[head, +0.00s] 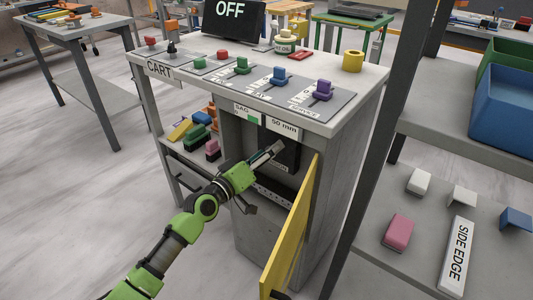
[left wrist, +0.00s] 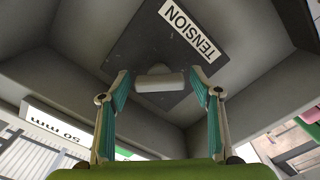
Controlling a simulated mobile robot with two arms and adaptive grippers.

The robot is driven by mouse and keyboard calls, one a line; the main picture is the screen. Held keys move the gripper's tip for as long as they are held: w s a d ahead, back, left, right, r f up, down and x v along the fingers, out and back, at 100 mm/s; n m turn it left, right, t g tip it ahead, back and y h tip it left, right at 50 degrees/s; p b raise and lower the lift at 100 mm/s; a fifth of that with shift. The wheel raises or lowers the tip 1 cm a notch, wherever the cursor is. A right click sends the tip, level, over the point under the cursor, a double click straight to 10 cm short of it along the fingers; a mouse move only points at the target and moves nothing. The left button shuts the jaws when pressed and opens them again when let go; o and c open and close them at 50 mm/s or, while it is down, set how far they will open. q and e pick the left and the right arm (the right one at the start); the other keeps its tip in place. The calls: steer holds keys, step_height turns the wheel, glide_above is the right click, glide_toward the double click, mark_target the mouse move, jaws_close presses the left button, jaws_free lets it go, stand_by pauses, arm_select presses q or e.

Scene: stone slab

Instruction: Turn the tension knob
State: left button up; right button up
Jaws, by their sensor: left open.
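The tension knob (left wrist: 160,80) is a pale grey bar handle on a dark plate (left wrist: 150,42) labelled TENSION, inside the cart's open compartment. In the left wrist view it lies crosswise. My left gripper (left wrist: 160,88) is open, one teal-padded finger on each side of the knob, with gaps between the fingertips and the bar's ends. In the head view my left gripper (head: 266,157) reaches into the compartment in front of the dark panel (head: 291,150); gripper and knob are hard to tell apart there. My right gripper is not in view.
A yellow door (head: 290,232) stands open right of my left arm. The cart top (head: 330,119) carries several coloured knobs and a yellow ring (head: 353,61). A 50 mm label (head: 282,129) sits above the opening. A shelf rack (head: 450,140) with blue and green bins stands right.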

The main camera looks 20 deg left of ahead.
arm_select(q)
steer(key=c, duration=1.1)
steer(key=shift+c, duration=0.2)
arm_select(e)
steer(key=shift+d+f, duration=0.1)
